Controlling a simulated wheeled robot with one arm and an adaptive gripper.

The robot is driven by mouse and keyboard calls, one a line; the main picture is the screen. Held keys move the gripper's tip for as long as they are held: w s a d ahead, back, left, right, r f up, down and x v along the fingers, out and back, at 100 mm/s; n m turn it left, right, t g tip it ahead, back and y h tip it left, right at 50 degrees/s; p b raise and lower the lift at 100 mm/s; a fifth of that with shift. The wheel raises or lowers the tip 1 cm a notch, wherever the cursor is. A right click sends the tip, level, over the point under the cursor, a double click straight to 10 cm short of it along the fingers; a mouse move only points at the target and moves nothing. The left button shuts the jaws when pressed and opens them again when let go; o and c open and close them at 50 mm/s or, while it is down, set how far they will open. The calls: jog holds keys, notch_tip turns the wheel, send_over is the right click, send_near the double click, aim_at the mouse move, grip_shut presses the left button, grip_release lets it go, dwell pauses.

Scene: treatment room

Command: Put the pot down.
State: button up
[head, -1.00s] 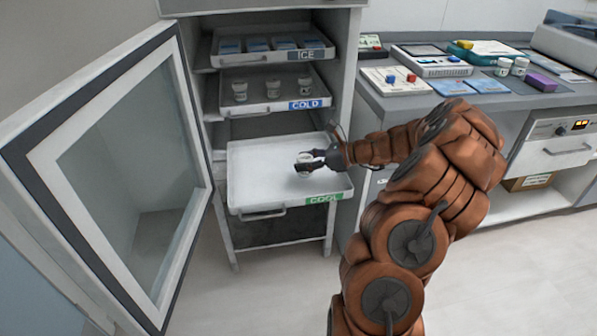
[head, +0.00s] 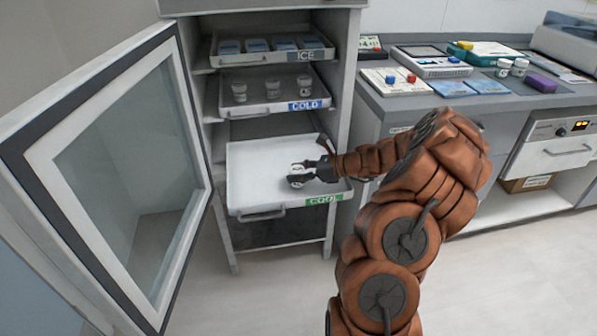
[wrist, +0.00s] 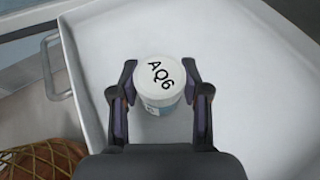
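A small white pot with a lid marked AQ6 (wrist: 160,78) is between the fingertips of my gripper (wrist: 160,88) in the wrist view. Both fingertips appear to press its sides, so my gripper is shut on it. In the head view the pot (head: 296,169) is partly hidden by my gripper (head: 300,174). It is low over the front right part of the white COOL tray (head: 255,165). I cannot tell whether its base touches the tray. The tray is pulled out and otherwise bare.
Above are the COLD tray (head: 255,105) with three pots and the ICE tray (head: 275,60) with blue packs. The glass cabinet door (head: 130,165) stands open at left. A counter (head: 420,103) with devices, cards and two pots is at right.

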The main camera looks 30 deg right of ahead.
jog(key=o, duration=0.4)
jog(key=shift+r, duration=0.15)
